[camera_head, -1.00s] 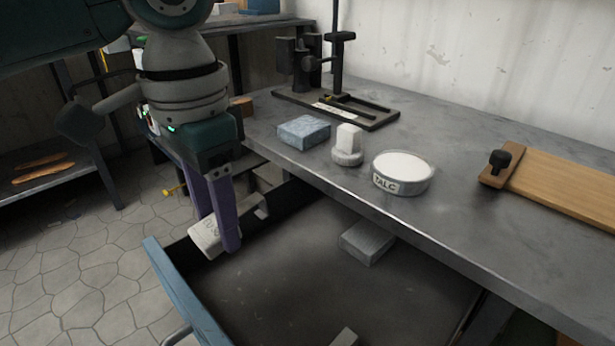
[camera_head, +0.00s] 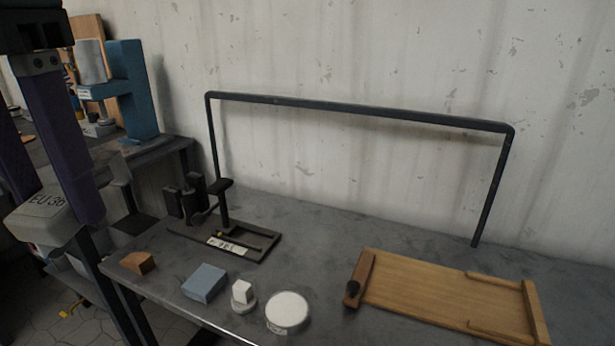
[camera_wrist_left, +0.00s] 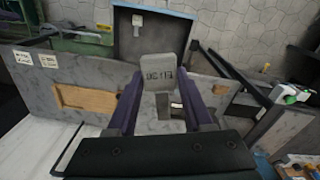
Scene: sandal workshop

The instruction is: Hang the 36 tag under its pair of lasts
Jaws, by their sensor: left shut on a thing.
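My left gripper (camera_head: 52,195) is at the left edge of the head view, shut on a pale grey block-like tag (camera_head: 45,222) marked "EU 36". The tag is held at the fingertips, in the air to the left of the workbench. In the left wrist view the tag (camera_wrist_left: 158,75) stands between the two purple fingers of the gripper (camera_wrist_left: 162,98), its lettering facing the camera. No pair of lasts is recognisable in either view. My right gripper is not in view.
A dark rail frame (camera_head: 360,108) stands bare on the workbench (camera_head: 330,225). On the bench are a black clamp fixture (camera_head: 225,240), a blue-grey block (camera_head: 205,282), a white round tin (camera_head: 287,312) and a wooden board (camera_head: 440,290). A blue stand (camera_head: 128,90) is at back left.

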